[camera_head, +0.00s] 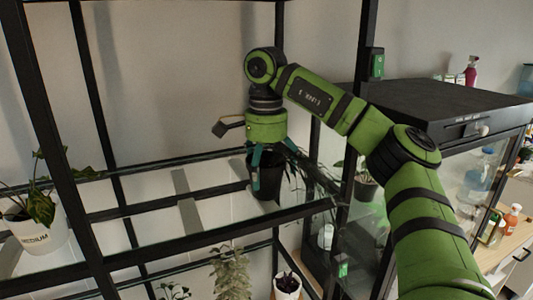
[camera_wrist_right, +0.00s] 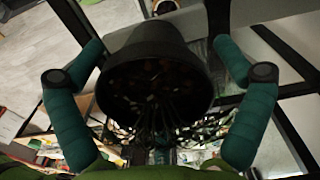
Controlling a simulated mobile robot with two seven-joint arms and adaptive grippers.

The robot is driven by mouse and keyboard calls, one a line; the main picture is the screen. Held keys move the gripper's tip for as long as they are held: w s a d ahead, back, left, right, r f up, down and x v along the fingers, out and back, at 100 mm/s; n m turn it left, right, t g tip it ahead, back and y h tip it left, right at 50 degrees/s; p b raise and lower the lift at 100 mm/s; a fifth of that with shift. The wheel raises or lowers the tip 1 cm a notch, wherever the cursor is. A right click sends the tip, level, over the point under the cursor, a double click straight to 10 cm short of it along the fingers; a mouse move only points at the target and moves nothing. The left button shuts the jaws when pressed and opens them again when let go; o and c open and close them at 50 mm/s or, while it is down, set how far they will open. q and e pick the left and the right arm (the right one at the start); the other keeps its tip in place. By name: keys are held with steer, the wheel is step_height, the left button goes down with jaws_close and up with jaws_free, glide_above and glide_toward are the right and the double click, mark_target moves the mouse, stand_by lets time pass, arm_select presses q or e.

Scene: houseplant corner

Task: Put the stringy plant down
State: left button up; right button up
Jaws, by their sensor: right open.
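The stringy plant is in a black pot (camera_head: 267,177) with dark thin strands (camera_head: 318,178) hanging out to its right in the head view. The pot seems to stand upright on the glass shelf (camera_head: 221,208) of the black rack. My right gripper (camera_head: 272,160) points down over the pot with its teal fingers on either side. In the right wrist view the pot (camera_wrist_right: 152,45) sits between the open fingers, with gaps visible on both sides. The strands trail below the pot's rim in that view. My left gripper is not in view.
A white pot with a leafy plant (camera_head: 40,232) stands at the far left. Black rack bars (camera_head: 190,245) run in front of the shelf, and a post (camera_head: 358,130) rises to the right. Plants (camera_head: 231,273) stand below. A dark cabinet (camera_head: 440,105) is at the right.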

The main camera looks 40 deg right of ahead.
mark_target(266, 165)
steer(key=shift+r, duration=3.1)
